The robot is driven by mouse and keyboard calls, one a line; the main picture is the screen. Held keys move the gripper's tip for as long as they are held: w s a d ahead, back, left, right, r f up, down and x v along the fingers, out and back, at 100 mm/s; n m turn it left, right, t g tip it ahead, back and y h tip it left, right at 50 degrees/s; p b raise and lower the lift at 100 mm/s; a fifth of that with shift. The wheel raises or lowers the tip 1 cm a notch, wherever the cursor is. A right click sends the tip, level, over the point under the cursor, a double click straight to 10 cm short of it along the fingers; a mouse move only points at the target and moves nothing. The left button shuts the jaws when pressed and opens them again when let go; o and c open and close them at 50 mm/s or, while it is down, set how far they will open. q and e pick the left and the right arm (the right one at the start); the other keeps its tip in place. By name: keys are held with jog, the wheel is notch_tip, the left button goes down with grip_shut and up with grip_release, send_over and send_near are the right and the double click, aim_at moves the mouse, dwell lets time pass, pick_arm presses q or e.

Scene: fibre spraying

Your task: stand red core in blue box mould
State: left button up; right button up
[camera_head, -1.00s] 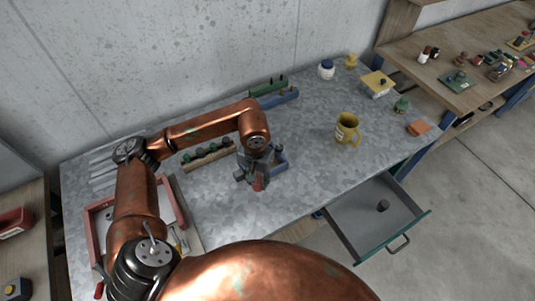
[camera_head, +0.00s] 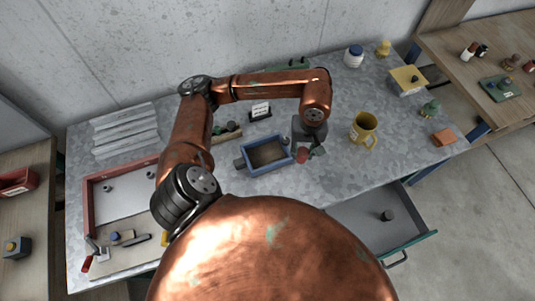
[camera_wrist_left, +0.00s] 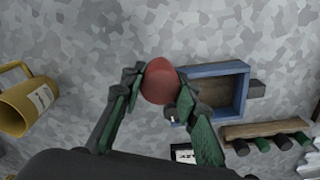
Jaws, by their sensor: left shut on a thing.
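The red core (camera_wrist_left: 160,80) is a rounded red piece held between the fingers of my left gripper (camera_wrist_left: 158,92) in the wrist view. In the head view the left gripper (camera_head: 308,147) points down with the red core (camera_head: 302,156) at its tips, just right of the blue box mould. The blue box mould (camera_head: 276,167) is a rectangular open frame with a brownish inside, lying on the metal table. In the wrist view the blue box mould (camera_wrist_left: 243,95) lies just right of the core, partly hidden by a finger. My right gripper is not in view.
A yellow mug (camera_head: 363,130) stands right of the gripper. A rack with dark pegs (camera_head: 227,133) and a small label card (camera_head: 261,110) stand behind the mould. A red-rimmed tray (camera_head: 88,205) is at left. An open drawer (camera_head: 350,215) juts out at front right.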

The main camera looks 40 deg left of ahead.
pick_arm(q)
jog(key=n, duration=0.2)
jog(key=s+n, duration=0.1)
jog(key=n, duration=0.1)
jog(key=shift+s+r, duration=0.15)
jog(key=s+a+r+n+p, duration=0.15)
jog(key=s+n, duration=0.45)
jog(key=n, duration=1.1)
jog(key=n+p, duration=0.4)
jog(key=n, duration=0.7)
send_over(274, 153)
jog(key=f, duration=0.8)
jog(key=shift+s+d+f, duration=0.1)
jog(key=shift+d+f, duration=0.1)
jog(key=shift+f, duration=0.15)
notch_tip(274, 153, down, 3)
jog(key=shift+a+f+p, duration=0.1)
jog(key=shift+a+p, duration=0.05)
jog(key=shift+p, duration=0.3)
jog(key=shift+f, duration=0.25)
jog(key=o, duration=0.9)
